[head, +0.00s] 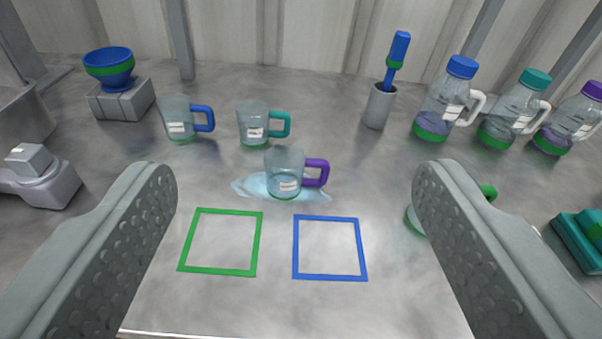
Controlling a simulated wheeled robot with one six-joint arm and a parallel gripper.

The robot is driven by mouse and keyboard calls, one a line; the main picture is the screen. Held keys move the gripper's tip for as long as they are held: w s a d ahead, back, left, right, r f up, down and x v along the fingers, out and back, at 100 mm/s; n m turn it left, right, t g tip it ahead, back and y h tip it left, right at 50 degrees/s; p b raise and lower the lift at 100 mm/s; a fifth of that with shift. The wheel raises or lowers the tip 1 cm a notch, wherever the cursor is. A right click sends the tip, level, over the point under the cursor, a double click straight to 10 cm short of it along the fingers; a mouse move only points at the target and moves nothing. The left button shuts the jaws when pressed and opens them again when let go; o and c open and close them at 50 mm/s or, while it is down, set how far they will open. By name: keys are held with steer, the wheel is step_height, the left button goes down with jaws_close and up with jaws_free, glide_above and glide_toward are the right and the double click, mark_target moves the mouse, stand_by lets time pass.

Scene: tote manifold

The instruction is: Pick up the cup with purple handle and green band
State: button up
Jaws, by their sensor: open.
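The clear cup with a purple handle and green band (284,172) stands upright near the middle of the table, its handle pointing right. A pale bluish wet-looking patch (252,187) spreads around its base. My gripper (295,195) is open and empty, its two grey fingers wide apart at left and right. The cup appears between and beyond the fingertips, apart from both.
Cups with a blue handle (179,118) and teal handle (253,124) stand behind. A green-handled cup (414,217) is partly hidden by the right finger. Bottles (438,110) stand back right, a brush holder (378,106) back centre. Green (182,256) and blue (296,253) squares mark clear table.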

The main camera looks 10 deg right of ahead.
steer(key=w+f+n+g, duration=0.1)
steer(key=w+n+g, duration=0.5)
steer(key=w, duration=0.6)
steer(key=n+g, duration=0.6)
steer(key=g, duration=0.4)
glide_toward(280, 171)
steer(key=shift+n, duration=0.3)
steer(key=f, duration=0.2)
steer(key=w+f, duration=0.1)
steer(key=f, duration=0.2)
steer(key=w+f, duration=0.1)
steer(key=f, duration=0.1)
steer(key=shift+w+d+f, duration=0.15)
steer(key=shift+f, duration=0.1)
steer(key=shift+w+f, duration=0.2)
steer(key=shift+f, duration=2.5)
steer(key=c, duration=1.1)
